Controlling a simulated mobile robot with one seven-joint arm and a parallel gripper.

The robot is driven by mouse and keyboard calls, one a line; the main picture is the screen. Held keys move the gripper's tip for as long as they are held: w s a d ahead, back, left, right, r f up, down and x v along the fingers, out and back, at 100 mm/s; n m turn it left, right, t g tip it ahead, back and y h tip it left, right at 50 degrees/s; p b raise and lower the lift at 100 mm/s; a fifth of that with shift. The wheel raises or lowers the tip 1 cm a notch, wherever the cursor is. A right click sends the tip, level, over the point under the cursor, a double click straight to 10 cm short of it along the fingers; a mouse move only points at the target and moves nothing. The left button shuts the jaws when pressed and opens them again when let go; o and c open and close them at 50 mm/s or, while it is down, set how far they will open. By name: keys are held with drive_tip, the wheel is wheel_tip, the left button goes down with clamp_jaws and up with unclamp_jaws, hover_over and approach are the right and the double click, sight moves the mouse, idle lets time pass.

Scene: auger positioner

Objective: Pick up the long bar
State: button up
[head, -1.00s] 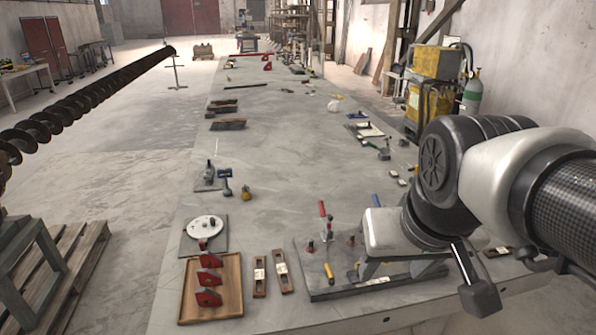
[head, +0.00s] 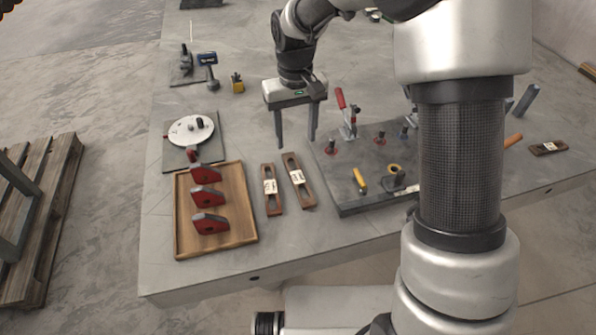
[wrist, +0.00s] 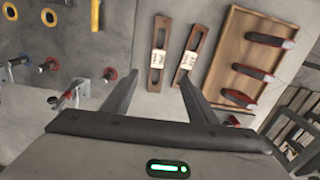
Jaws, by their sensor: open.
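Two brown slotted bars with white labels lie side by side on the grey table. The right one in the head view looks slightly longer; I take it as the long bar (head: 305,190), and it is the left one in the wrist view (wrist: 157,80). The shorter bar (head: 271,203) lies beside it, also in the wrist view (wrist: 182,75). My gripper (head: 296,143) is open and empty, fingers pointing down, just behind the far end of the long bar. In the wrist view my fingertips (wrist: 157,75) frame the long bar. Its label text is unreadable.
A wooden tray (head: 247,243) with red-and-grey clamp pieces stands left of the bars. A dark fixture plate (head: 345,202) with toggle clamps and knobs lies close on the right. Another labelled bar (head: 548,147) lies far right. A round white dial (head: 185,131) is behind the tray.

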drive_tip(key=b, duration=0.1)
hover_over(297, 177)
wheel_tip(297, 177, down, 9)
drive_tip(key=shift+s+a, duration=0.1)
drive_tip(key=shift+d+f+b, duration=0.2)
drive_tip(key=shift+f+b, duration=0.25)
drive_tip(key=shift+f, duration=2.25)
drive_tip(key=shift+c, duration=0.4)
drive_tip(key=shift+r, duration=0.1)
clamp_jaws()
